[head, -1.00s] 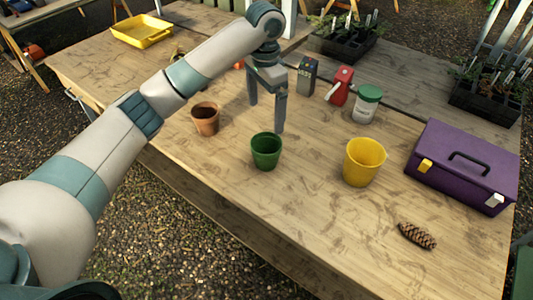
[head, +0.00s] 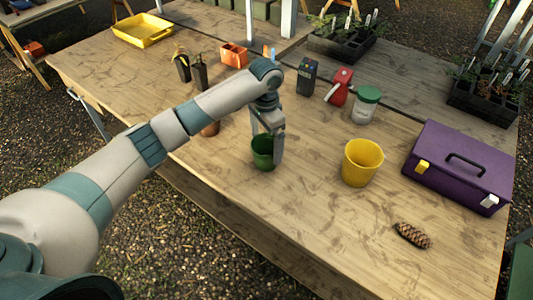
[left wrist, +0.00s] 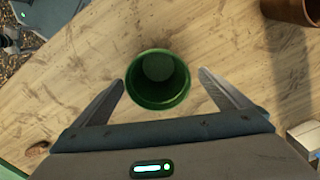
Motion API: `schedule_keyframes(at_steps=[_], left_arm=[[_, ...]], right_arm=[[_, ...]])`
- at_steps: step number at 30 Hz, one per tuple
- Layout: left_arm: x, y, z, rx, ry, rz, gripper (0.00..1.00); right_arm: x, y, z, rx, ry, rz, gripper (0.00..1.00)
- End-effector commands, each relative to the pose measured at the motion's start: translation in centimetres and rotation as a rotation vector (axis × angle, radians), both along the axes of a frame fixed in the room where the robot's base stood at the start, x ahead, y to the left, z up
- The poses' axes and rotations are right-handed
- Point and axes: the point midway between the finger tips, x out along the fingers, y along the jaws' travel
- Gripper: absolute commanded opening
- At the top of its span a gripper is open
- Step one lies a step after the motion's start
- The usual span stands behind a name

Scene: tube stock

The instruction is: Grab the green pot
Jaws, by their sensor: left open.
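The green pot (head: 262,152) stands upright and empty on the wooden table, near its front edge in the head view. My left gripper (head: 266,150) is low at the pot, with one finger in front of its right side. In the left wrist view the green pot (left wrist: 158,80) lies ahead, between the lines of the two spread fingers of my left gripper (left wrist: 163,88). Clear gaps show between each finger and the rim. The gripper is open and empty. My right gripper does not show.
A yellow pot (head: 362,163) stands to the right, with a purple toolbox (head: 458,166) beyond it. A terracotta pot (head: 210,129) is partly hidden behind my arm. A pine cone (head: 412,235) lies at the front right. The table between the green and yellow pots is clear.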

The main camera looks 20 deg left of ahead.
Motion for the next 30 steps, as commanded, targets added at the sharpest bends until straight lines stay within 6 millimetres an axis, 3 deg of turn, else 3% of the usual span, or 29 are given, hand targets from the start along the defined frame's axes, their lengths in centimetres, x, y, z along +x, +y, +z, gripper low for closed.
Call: schedule_keyframes(at_steps=[11, 22, 30], left_arm=[[0.0, 0.0, -0.3, 0.0, 0.001, 0.0, 0.97], [-0.3, -0.2, -4.4, 0.001, 0.003, 0.001, 0.97], [-0.2, -0.2, -5.2, 0.001, -0.001, 0.0, 0.97]], right_arm=[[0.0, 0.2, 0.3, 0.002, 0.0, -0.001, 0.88], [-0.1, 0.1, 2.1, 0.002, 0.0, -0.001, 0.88], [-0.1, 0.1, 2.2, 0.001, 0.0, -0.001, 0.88]])
